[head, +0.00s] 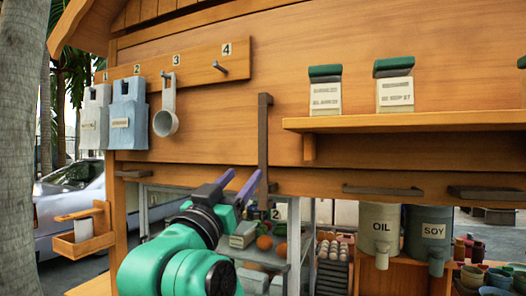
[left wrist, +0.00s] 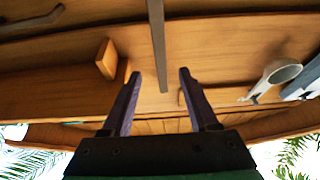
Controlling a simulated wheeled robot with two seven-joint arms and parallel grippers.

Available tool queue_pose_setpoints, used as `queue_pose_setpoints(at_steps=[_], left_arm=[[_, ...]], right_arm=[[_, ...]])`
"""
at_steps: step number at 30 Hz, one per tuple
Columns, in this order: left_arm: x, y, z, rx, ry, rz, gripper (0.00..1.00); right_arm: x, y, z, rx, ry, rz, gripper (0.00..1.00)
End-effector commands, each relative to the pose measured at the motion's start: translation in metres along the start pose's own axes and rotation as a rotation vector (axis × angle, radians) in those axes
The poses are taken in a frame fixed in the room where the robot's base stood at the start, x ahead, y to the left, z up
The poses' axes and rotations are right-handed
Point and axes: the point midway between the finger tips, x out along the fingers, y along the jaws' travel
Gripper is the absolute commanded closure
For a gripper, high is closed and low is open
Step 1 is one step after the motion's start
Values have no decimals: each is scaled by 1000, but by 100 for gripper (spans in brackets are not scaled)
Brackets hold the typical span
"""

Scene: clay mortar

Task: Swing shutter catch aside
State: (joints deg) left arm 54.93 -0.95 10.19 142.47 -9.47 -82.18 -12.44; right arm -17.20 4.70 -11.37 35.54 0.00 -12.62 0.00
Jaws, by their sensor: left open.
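The shutter catch looks to be the dark upright bar (head: 264,140) on the wooden front wall, with a short bent end at its top. My left gripper (head: 240,178), with purple fingers, is just left of the bar's lower part in the head view. In the left wrist view the bar (left wrist: 158,45) hangs down the middle, its end above and between the open fingertips (left wrist: 159,75). The fingers hold nothing. I cannot tell how far they are from the bar. My right gripper is not in view.
A peg rail (head: 205,66) with bags and a ladle (head: 167,118) is at left. A shelf (head: 400,122) with two green-topped containers juts out at right. Dark handles (head: 383,190) line the lower board. Oil (head: 381,235) and soy (head: 428,235) dispensers hang below.

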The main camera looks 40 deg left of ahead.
Motion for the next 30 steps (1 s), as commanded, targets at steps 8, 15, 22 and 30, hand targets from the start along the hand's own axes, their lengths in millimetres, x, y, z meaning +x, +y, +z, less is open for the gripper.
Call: queue_pose_setpoints(at_steps=[8,15,22,30], left_arm=[[72,0,-6,0,-7,0,40],[122,0,-4,-1,-4,1,40],[130,0,0,0,-1,1,40],[130,0,0,0,-2,1,100]], right_arm=[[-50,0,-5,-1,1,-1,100],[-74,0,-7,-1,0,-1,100],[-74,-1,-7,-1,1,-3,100],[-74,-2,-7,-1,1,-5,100]])
